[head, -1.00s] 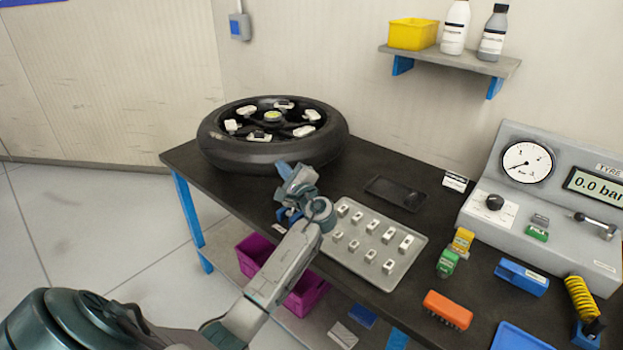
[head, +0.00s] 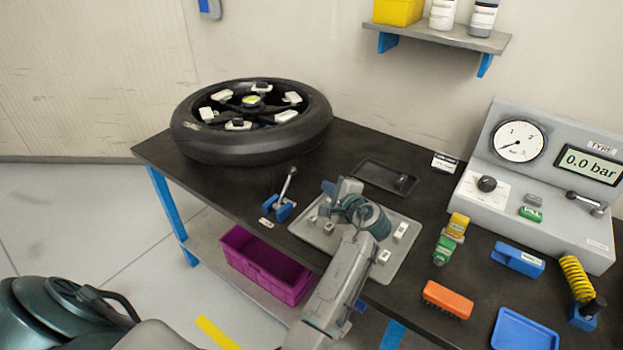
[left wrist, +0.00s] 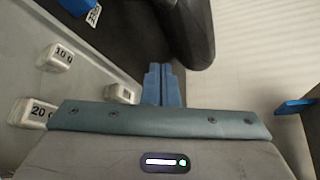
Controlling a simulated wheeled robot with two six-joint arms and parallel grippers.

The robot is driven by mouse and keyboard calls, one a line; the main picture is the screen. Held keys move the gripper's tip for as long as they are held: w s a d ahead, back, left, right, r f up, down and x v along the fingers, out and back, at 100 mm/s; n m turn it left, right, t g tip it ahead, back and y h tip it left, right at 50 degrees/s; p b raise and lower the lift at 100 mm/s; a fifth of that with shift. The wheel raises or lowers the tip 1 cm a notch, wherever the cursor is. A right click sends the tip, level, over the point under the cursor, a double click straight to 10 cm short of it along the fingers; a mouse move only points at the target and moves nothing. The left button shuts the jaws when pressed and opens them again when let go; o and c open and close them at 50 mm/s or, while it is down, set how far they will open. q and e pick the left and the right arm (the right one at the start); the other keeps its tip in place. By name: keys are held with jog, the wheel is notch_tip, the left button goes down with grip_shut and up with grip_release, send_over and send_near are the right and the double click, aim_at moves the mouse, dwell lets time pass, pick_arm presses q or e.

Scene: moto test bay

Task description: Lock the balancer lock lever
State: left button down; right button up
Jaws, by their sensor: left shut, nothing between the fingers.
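The balancer lock lever (head: 288,184) stands on a small blue base at the bench's front edge. Its dark-tipped handle points up, tilted slightly right. A small white tag (head: 266,222) lies beside the base. In the left wrist view, part of a blue base (left wrist: 76,4) with a tag shows at the top edge; its handle is not clearly seen. My left gripper (head: 330,188) is over the weight tray, right of the lever and apart from it. Its blue fingers (left wrist: 162,84) are shut and empty. My right gripper is not in view.
The grey tray (head: 400,262) of weights lies partly hidden under my left arm. A tyre (head: 250,145) lies behind the lever. A dark shallow tray (head: 375,176) is behind my gripper. The tyre gauge unit (head: 540,190) stands right. A magenta crate (head: 262,262) is below.

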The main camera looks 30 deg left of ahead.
aim_at(286, 187)
pick_arm(q)
jog(key=p+x, duration=0.2)
jog(key=x, duration=0.7)
jog(key=shift+a+r, duration=0.15)
jog(key=shift+a+r+p, duration=0.15)
jog(key=shift+a+p, duration=0.15)
jog(key=shift+p, duration=0.1)
jog(key=s, duration=0.1)
jog(key=p, duration=0.1)
jog(key=s+r, duration=0.1)
jog(key=shift+s+a+r+p, duration=0.15)
jog(key=shift+s+a+p, duration=0.15)
jog(key=shift+s, duration=0.25)
jog(key=shift+s+a+r+b, duration=0.1)
jog(key=shift+s+r+b, duration=0.1)
jog(key=shift+b, duration=0.15)
